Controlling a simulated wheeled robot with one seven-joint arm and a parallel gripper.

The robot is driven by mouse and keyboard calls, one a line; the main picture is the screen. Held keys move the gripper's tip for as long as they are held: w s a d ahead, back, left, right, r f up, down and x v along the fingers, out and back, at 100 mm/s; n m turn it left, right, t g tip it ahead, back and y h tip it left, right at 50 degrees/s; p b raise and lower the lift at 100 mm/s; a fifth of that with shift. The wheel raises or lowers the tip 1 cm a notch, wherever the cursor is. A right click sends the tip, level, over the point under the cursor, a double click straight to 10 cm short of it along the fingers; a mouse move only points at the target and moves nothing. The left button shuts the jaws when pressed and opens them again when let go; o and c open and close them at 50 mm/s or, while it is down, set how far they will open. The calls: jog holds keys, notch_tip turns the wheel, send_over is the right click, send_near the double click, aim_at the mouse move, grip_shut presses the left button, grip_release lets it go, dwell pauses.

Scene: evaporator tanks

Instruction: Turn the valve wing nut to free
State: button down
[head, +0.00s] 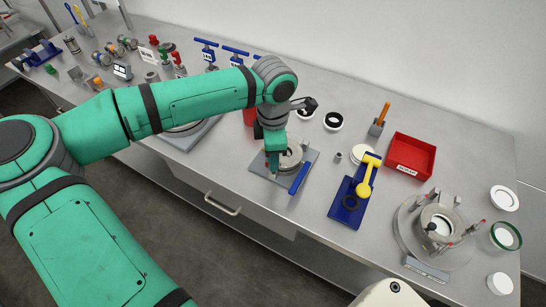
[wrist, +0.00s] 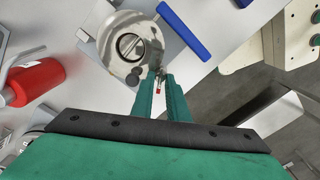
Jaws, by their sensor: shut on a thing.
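A round metal valve (head: 291,158) sits on a grey plate (head: 262,170) in the middle of the bench. In the wrist view the valve (wrist: 128,45) shows its round opening from above. My gripper (head: 274,170) reaches down at the valve's near left side. In the wrist view my gripper (wrist: 160,77) is shut on a small metal piece at the valve's rim, which looks like the wing nut (wrist: 161,73); a small red tip shows between the fingers. The fingers hide most of it, so its angle cannot be told. A blue bar (head: 299,178) lies at the plate's right edge.
To the right in the head view are a blue base with a yellow lever (head: 366,175), a red bin (head: 411,153) and a round flanged vessel (head: 436,220). Several small fittings fill the bench's far left.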

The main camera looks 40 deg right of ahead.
jog(key=n, duration=0.3)
jog(key=shift+w+n, duration=0.15)
jog(key=shift+n, duration=0.15)
jog(key=n, duration=0.2)
jog(key=shift+d+n, duration=0.15)
jog(key=shift+n, duration=0.25)
jog(key=n, duration=0.4)
jog(key=shift+n, duration=0.3)
jog(key=c, duration=2)
grip_release()
